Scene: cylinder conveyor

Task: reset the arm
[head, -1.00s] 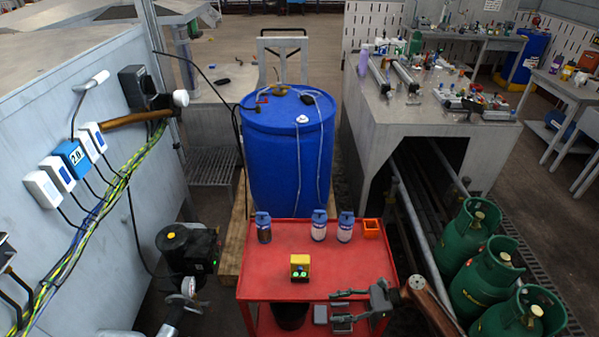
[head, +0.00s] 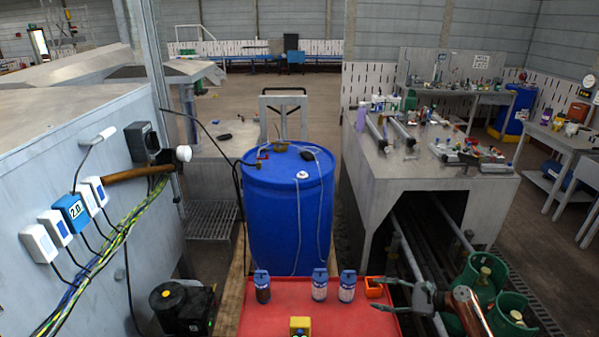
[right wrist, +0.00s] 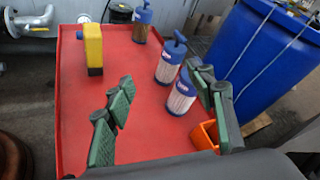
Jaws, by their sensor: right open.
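My right gripper (head: 376,294) is open with nothing between its fingers, at the right edge of the red cart top (head: 275,306) in the head view. In the right wrist view its two green-padded fingers (right wrist: 160,78) are spread wide above the red surface. My copper-coloured arm link (head: 466,311) is behind it. Its height above the cart is hard to tell. My left gripper is not in view.
Three blue-capped canisters (head: 319,286) and an orange bin (head: 373,289) stand along the cart's back edge, close to my right gripper. A yellow button box (head: 299,327) is nearer. Beyond are a blue barrel (head: 288,220), a grey workbench (head: 400,170) and green gas bottles (head: 484,277).

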